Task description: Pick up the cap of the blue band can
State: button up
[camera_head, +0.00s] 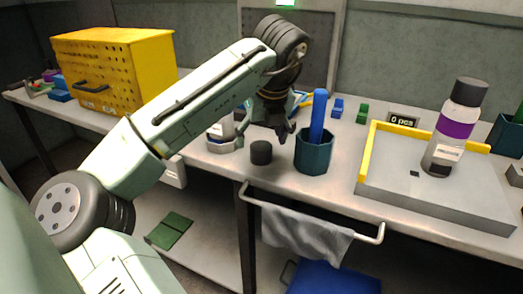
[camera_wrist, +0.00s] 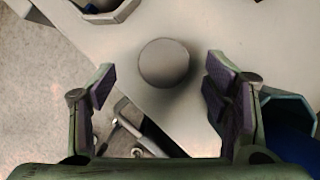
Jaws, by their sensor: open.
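A dark grey round cap (camera_head: 261,152) sits by itself on the bench near its front edge. In the wrist view the cap (camera_wrist: 164,63) lies beyond and between my fingertips, touching neither. My gripper (camera_head: 271,135) is open and empty just above and behind the cap; both fingers show in the wrist view (camera_wrist: 165,88). A pale can (camera_head: 222,130) stands in a round holder left of my gripper, partly hidden by my arm. I cannot make out its band clearly.
A dark teal cup (camera_head: 314,152) with a blue handle in it stands close right of the cap. A purple-band bottle (camera_head: 455,128) with a dark cap stands on a grey tray (camera_head: 430,200). A towel (camera_head: 305,238) hangs on the front rail. A yellow cabinet (camera_head: 118,70) is at left.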

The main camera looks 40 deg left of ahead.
aim_at(261, 146)
jog(key=x, duration=0.4)
jog(key=shift+w+d+f, duration=0.1)
jog(key=shift+w+f, duration=0.1)
jog(key=shift+f, duration=0.1)
jog(key=c, duration=0.9)
jog(key=shift+r, duration=0.1)
jog(key=shift+c, duration=0.2)
